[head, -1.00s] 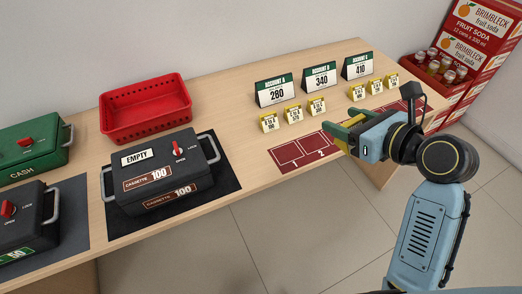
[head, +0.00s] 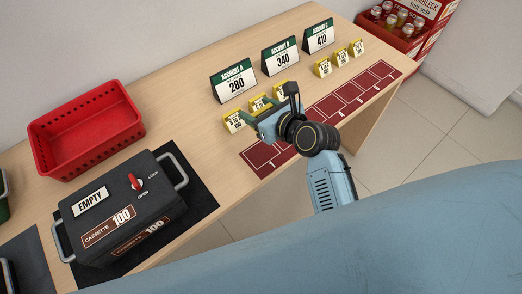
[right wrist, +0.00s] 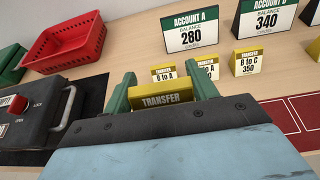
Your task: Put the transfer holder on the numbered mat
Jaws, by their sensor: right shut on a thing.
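The gripper is above the counter, beside the left part of the numbered mat and close to the front of the standing holders. The dark red numbered mat (head: 351,91) with white outlined boxes lies along the front edge; my right arm covers part of it. It also shows in the right wrist view (right wrist: 281,117). My left gripper is out of view.
Several yellow transfer holders stand behind the mat, including one at left (head: 234,121). Account signs (head: 235,84) stand behind them. A black cassette (head: 122,208) and a red basket (head: 86,130) are at left. My blue arm link fills the lower right.

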